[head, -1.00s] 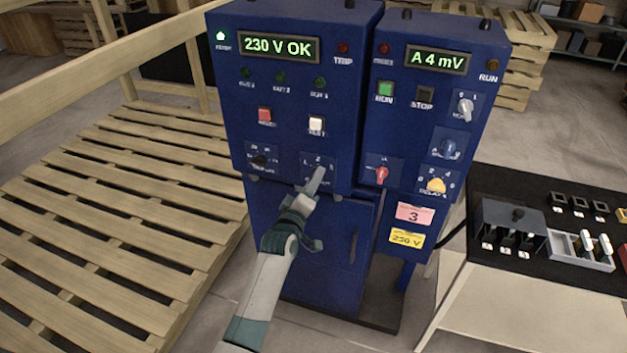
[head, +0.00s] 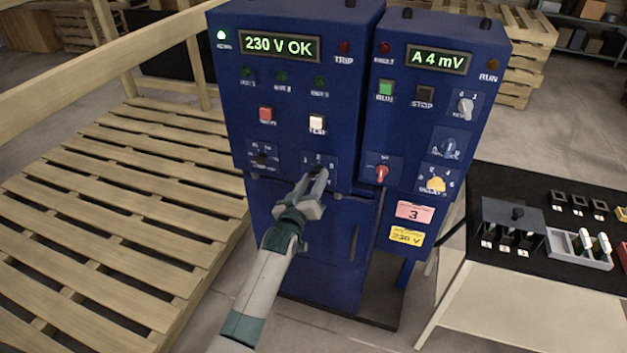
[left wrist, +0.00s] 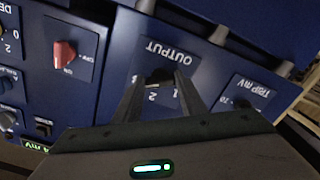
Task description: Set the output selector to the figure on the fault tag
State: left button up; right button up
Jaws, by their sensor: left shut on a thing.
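The output selector (head: 318,169) is a small dark knob on the lower right of the left blue cabinet's face, with figures 1, 2 and 3 around it. It also shows in the left wrist view (left wrist: 162,76) under the word OUTPUT. My left gripper (head: 315,178) is shut on this knob, with one finger on each side. In the left wrist view the fingers (left wrist: 158,84) cover part of the plate, and the knob's pointing direction cannot be told. The pink fault tag (head: 414,213) on the right cabinet reads 3. My right gripper is out of view.
A trip knob (head: 262,159) sits left of the selector, and a red switch (head: 381,174) sits right of it. A yellow 230 V tag (head: 407,236) hangs below the pink one. A bench (head: 500,275) stands at right; wooden slats (head: 110,230) lie at left.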

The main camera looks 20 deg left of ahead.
pick_arm(q)
jog(key=o, duration=1.1)
jog(key=shift+c, duration=0.2)
jog(key=s+b, duration=0.4)
jog(key=s, duration=1.3)
jog(key=shift+s+a, duration=0.2)
jog(key=shift+a, duration=0.1)
jog(key=shift+f, duration=0.15)
